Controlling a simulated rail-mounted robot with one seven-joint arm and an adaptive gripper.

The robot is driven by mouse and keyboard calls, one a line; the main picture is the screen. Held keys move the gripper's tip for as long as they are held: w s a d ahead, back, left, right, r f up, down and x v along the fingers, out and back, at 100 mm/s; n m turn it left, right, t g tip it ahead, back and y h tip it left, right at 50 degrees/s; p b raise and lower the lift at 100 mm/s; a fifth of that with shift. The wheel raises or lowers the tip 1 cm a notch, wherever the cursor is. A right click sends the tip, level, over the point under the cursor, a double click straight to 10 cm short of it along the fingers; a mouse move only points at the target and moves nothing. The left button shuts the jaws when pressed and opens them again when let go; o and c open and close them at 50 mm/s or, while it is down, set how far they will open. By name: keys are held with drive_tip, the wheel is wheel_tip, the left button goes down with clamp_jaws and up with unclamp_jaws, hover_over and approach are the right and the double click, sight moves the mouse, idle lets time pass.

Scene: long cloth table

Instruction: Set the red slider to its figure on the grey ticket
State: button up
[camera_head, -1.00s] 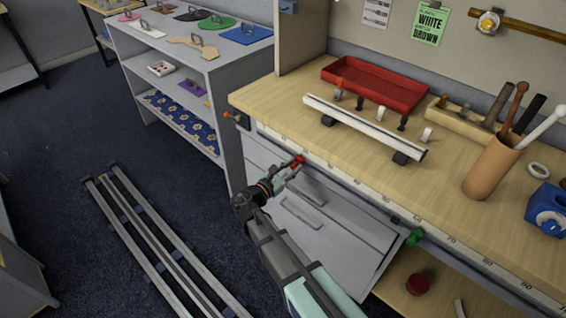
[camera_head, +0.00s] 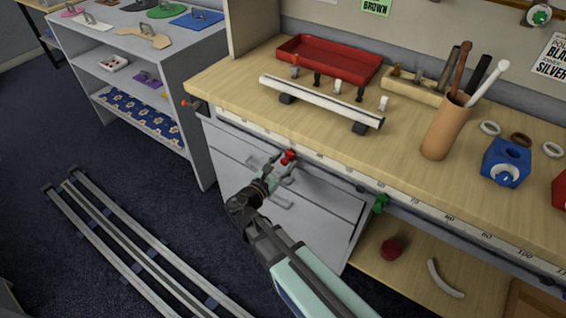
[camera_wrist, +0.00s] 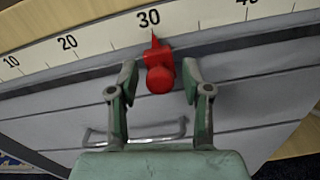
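The red slider (camera_head: 289,156) sits on the scale along the table's front edge. In the wrist view the red slider (camera_wrist: 159,76) has its pointer tip just right of the number 30 on the scale (camera_wrist: 105,40). My gripper (camera_wrist: 159,76) has one finger on each side of the red knob, with a visible gap on both sides. My gripper also shows in the head view (camera_head: 283,163), at the slider, in front of the drawers. I cannot make out a grey ticket; a pale printed card (camera_head: 553,58) is cut off at the right edge.
A green slider (camera_head: 380,203) sits farther right on the same scale. Drawers with handles (camera_head: 315,205) lie just below the scale. A white rail (camera_head: 320,100), a red tray (camera_head: 330,62) and a tool cup (camera_head: 446,130) stand on the tabletop.

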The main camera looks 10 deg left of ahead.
drive_tip(key=shift+s+a, duration=0.1)
drive_tip(key=shift+s, duration=0.05)
drive_tip(key=v, duration=1.1)
drive_tip(key=shift+s, duration=0.4)
drive_tip(key=shift+a, duration=0.15)
